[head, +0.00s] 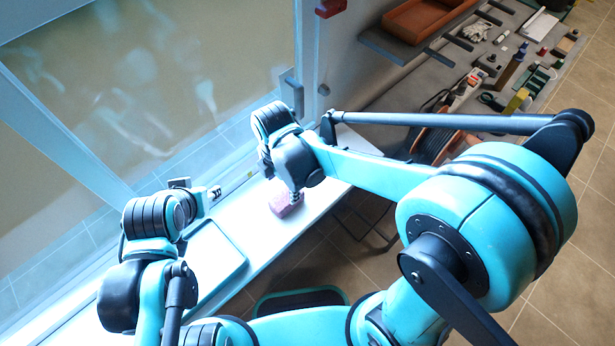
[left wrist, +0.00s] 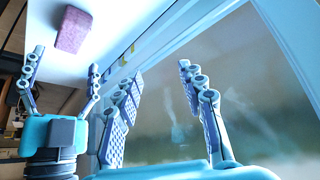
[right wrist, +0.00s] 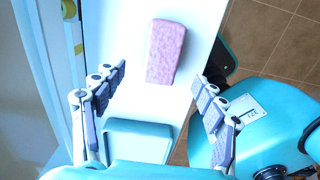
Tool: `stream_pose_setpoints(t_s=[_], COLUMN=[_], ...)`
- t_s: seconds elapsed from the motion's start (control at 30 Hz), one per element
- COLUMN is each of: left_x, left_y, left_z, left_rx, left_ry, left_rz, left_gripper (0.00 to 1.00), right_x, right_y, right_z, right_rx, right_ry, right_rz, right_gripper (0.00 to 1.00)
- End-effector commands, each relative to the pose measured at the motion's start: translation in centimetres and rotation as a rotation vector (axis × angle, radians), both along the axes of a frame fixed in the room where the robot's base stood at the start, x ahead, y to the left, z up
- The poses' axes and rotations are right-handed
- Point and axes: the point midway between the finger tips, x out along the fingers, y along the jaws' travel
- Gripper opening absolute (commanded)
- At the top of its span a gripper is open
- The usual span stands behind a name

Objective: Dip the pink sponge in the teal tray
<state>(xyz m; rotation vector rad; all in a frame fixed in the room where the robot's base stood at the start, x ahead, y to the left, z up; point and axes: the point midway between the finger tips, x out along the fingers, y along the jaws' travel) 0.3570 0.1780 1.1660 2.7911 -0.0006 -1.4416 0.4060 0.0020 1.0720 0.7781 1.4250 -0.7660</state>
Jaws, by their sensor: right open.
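The pink sponge (head: 285,203) lies on the white bench top in the head view. It is also seen in the left wrist view (left wrist: 73,30) and right wrist view (right wrist: 165,50). My right gripper (right wrist: 160,85) is open and empty above the bench, its fingers on either side of the line to the sponge, not touching it. The teal tray (right wrist: 138,130) is near the bottom of the right wrist view, partly hidden by my gripper; in the head view the tray (head: 222,255) is beside my left arm. My left gripper (left wrist: 158,85) is open and empty, facing the glazed panel.
A tall framed, cloudy panel (head: 150,80) stands along the bench's far side. A grey bench (head: 470,95) at upper right holds bottles, tools and a cable reel. An orange-brown tray (head: 425,20) sits on a shelf. The white bench (head: 262,235) is narrow, with tiled floor below.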

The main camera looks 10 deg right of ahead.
Motion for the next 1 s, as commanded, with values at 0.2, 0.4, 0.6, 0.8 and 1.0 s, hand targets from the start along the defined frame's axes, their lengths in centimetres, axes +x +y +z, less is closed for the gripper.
stream_pose_setpoints(t_s=[0.2,0.4,0.6,0.8,1.0], left_x=[-0.1,0.0,0.0,0.0,0.0], left_y=[0.0,0.0,0.0,0.0,0.0], left_z=[-0.4,-1.1,-1.8,-1.8,-1.8], left_rx=[0.000,0.000,0.000,0.000,0.000], left_ry=[0.001,0.001,0.000,0.000,0.000], left_rz=[0.000,0.000,0.000,0.000,0.000], left_gripper=[0.40,0.40,0.40,0.40,0.40], right_x=[0.0,0.1,0.3,0.2,0.2], right_y=[0.4,0.1,-0.2,-0.2,-0.2], right_z=[-2.0,-4.6,-7.5,-8.0,-8.0], right_rx=[-0.006,-0.006,-0.005,-0.005,-0.005], right_ry=[0.013,0.012,0.011,0.011,0.011], right_rz=[0.053,0.050,0.049,0.049,0.049], right_gripper=[0.72,0.72,0.72,0.72,0.50])
